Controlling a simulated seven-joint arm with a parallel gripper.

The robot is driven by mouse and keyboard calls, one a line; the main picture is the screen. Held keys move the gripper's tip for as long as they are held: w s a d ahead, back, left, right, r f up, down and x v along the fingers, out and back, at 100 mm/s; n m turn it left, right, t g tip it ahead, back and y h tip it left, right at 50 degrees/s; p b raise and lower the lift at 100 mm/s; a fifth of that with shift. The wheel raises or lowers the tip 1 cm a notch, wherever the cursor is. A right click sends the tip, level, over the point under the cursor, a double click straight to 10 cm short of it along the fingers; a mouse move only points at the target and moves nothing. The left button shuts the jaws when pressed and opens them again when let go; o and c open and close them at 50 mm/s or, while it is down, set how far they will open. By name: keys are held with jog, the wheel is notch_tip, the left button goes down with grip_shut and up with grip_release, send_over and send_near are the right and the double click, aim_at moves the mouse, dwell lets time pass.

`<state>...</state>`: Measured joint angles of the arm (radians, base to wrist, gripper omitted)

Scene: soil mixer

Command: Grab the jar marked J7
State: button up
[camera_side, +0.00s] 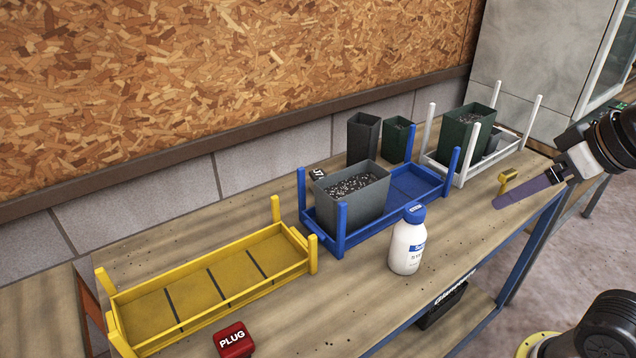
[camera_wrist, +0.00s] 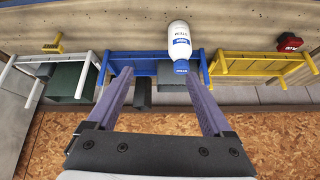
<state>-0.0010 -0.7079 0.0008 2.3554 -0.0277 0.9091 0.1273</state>
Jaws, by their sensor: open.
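A small dark block-like thing (camera_side: 318,175) with a white marking that looks like J7 shows in the side view. It stands behind the grey bin and beside the blue rack's left rear post; its lower part is hidden. I cannot pick it out in the wrist view. My gripper (camera_side: 497,203) is at the right of the side view, over the bench's front right, well away from the marked thing. In the wrist view my gripper (camera_wrist: 158,74) has its two purple fingers wide apart, with nothing held between them.
A grey soil-filled bin (camera_side: 350,212) stands in the blue rack (camera_side: 418,190). A white bottle (camera_side: 407,245) stands in front. A yellow rack (camera_side: 205,290), a red PLUG block (camera_side: 234,341), a white rack (camera_side: 512,148) with a green pot (camera_side: 462,138), and a yellow tool (camera_side: 509,179) are around.

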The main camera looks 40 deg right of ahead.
jog(key=w+r, duration=0.5)
jog(key=w, duration=0.2)
jog(key=m+g, duration=0.1)
jog(key=g, duration=0.1)
send_over(318, 173)
jog(key=s, duration=0.4)
notch_tip(318, 173, down, 14)
jog(key=shift+h, duration=0.4)
jog(key=x, duration=0.4)
jog(key=a+x, duration=0.1)
jog(key=x, duration=0.2)
jog(key=shift+s+f, duration=0.1)
jog(key=shift+s, duration=0.1)
jog(key=shift+x, duration=2.95)
jog(key=shift+s+f, duration=0.1)
jog(key=shift+s, duration=0.05)
